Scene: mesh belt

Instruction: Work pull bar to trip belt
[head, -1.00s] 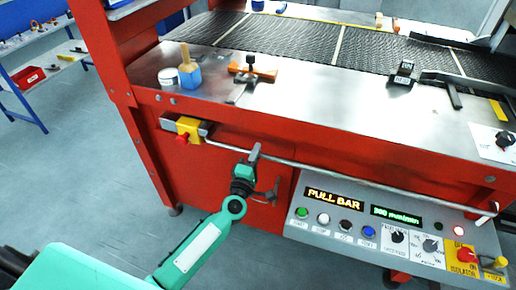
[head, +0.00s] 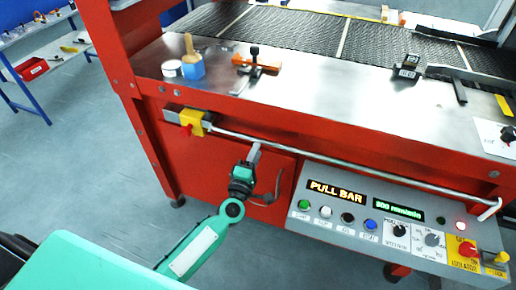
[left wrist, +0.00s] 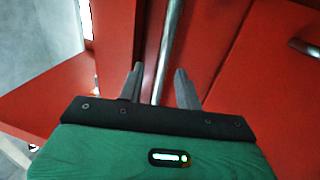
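The pull bar (head: 350,166) is a thin silver rod along the red machine's front, running from a yellow switch box with a red button (head: 194,123) to a bent right end above the control panel. My left gripper (head: 256,149) is at the bar's left part, its fingertips overlapping the bar's lower edge in the head view. In the left wrist view, my left gripper (left wrist: 159,76) has its fingers apart, with the bar (left wrist: 168,45) running between them and clear gaps either side. Whether the bar is fully between the fingers in depth is unclear. My right gripper is out of view.
The mesh belt (head: 290,33) lies behind.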

